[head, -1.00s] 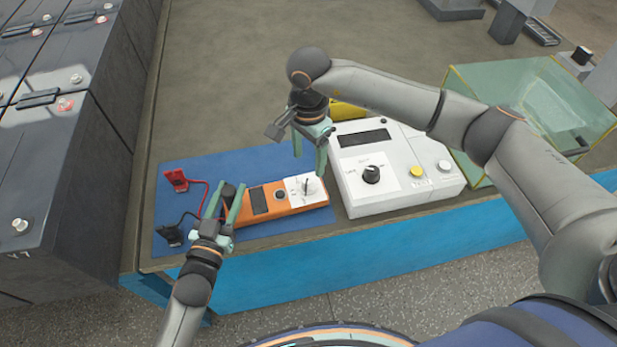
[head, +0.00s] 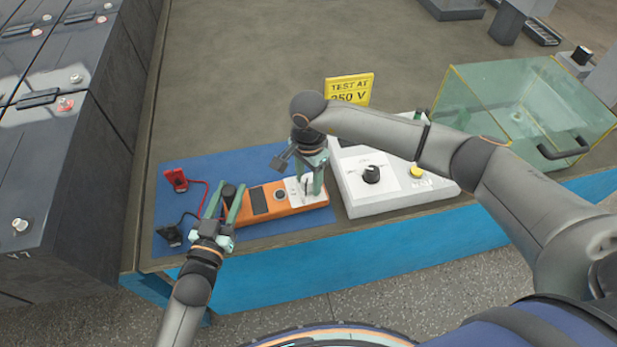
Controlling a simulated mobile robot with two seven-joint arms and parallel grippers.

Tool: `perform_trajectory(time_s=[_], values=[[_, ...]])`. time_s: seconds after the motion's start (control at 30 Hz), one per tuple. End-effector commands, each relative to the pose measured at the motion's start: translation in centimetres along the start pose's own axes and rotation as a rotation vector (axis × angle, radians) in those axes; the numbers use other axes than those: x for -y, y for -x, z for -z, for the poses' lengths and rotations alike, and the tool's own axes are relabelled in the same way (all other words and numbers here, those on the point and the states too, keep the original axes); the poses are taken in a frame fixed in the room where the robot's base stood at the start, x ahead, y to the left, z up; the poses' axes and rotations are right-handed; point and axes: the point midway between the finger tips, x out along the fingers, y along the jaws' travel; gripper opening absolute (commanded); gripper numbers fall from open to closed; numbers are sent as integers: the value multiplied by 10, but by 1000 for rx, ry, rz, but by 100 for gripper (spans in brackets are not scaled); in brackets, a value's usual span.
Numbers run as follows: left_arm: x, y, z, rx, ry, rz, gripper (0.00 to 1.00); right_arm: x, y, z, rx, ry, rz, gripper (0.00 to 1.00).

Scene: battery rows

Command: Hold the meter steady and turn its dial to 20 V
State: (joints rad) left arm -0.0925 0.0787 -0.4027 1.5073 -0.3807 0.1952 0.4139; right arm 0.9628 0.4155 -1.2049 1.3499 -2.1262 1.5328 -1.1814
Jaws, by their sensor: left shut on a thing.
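The orange meter (head: 257,214) lies on a blue mat (head: 195,225), with a dark display, a round socket or button, and a white dial panel at its right end. My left gripper (head: 224,203) is shut on the meter's left end, where a black post (head: 229,189) stands between its fingers. My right gripper (head: 308,186) is lowered over the white panel with its fingers apart, on either side of the dial (head: 306,184). The gripper hides part of the dial, and I cannot read its setting or tell whether a finger touches it.
A white instrument (head: 395,196) with a black knob stands close right of the meter. A yellow sign (head: 349,87) reading "TEST AT 250 V" stands behind. Red (head: 176,179) and black (head: 170,236) probes lie at the mat's left. A glass-walled box (head: 500,100) is at right.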

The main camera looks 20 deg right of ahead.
Motion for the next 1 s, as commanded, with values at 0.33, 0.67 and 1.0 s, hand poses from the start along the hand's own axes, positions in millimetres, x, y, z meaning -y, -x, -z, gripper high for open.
perform_trajectory(time_s=[0.33, 0.67, 1.0], values=[[0, 0, -1, 2, 1, 0, 0, 0, 0, 0, 0, 0, 0, 13], [0, 0, -1, 2, 1, 0, 0, 0, 1, 0, 0, -1, 0, 0], [0, 0, -1, 2, 0, 1, 0, 0, 1, 0, -1, -83, 1, 0]])
